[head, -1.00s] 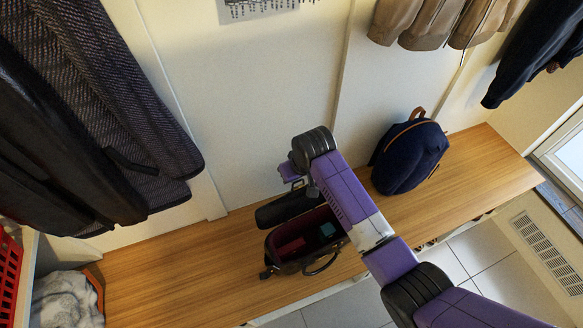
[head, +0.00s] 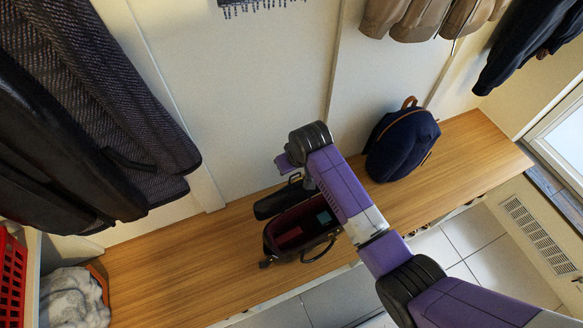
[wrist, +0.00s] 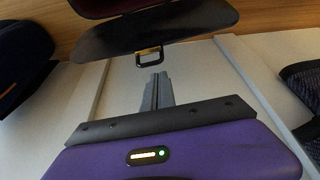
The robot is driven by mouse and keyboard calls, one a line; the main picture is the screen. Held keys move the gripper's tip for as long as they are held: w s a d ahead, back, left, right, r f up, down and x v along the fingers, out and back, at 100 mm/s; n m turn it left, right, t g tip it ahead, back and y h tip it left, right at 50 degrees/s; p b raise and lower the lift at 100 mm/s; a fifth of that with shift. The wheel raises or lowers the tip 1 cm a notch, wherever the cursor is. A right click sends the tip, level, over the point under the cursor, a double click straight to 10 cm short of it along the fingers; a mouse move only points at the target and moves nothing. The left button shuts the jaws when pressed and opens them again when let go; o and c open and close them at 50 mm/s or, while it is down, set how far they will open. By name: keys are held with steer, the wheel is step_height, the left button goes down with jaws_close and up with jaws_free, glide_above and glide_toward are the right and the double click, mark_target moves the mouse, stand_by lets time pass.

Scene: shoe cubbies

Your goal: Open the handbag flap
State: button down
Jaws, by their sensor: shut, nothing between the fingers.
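The dark handbag (head: 266,240) stands on the wooden bench with its mouth open, showing a dark red lining and small red and teal items inside. Its black flap (head: 277,202) is swung up and back, away from the mouth, on the wall side. In the wrist view the flap (wrist: 190,28) crosses the top, with a metal clasp ring (wrist: 149,58) at its edge. My gripper (wrist: 156,78) is shut and empty, its fingertips just short of the ring with a small gap. In the head view my arm hides the fingertips and part of the bag.
A navy backpack (head: 402,146) stands on the bench (head: 170,270) to the right of the bag. Dark coats hang at the left, above a red basket (head: 12,275) and grey cloth (head: 72,298). The bench is clear left of the bag. The wall is close behind.

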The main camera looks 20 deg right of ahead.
steer(key=v, duration=0.9)
steer(key=shift+s+r, duration=0.3)
steer(key=shift+s, duration=0.05)
